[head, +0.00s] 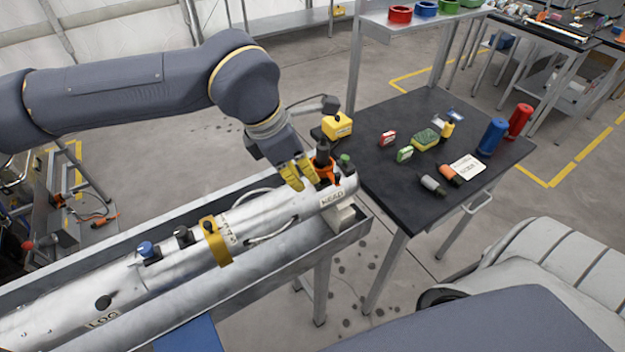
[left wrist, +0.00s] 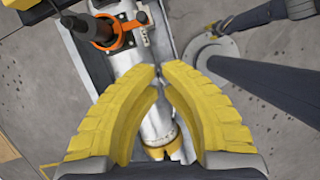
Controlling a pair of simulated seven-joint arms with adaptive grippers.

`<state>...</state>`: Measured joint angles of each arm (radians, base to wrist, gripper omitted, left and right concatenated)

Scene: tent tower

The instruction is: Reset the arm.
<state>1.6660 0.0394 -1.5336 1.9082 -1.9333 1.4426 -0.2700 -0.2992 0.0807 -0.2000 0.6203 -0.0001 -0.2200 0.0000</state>
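My left gripper (head: 303,180) hangs above the silver tube (head: 170,277), near its end marked HEAD, just left of an orange clamp (head: 325,168) with a dark upright fitting. In the left wrist view its two yellow fingers (left wrist: 161,73) lean toward each other with a narrow gap between the tips. Nothing is held between them, and the tube shows beyond. The orange clamp (left wrist: 118,40) is ahead and to the left there. What looks like my right gripper (left wrist: 218,28) shows small at the top right of the left wrist view; its finger state is unclear. It is not in the head view.
The tube lies in a metal trough (head: 262,290). It carries a gold band (head: 214,242) and a blue-capped fitting (head: 147,250). A yellow box (head: 337,126) stands behind the tube's end. A black table (head: 400,112) at right holds several small items, including a blue cylinder (head: 492,137).

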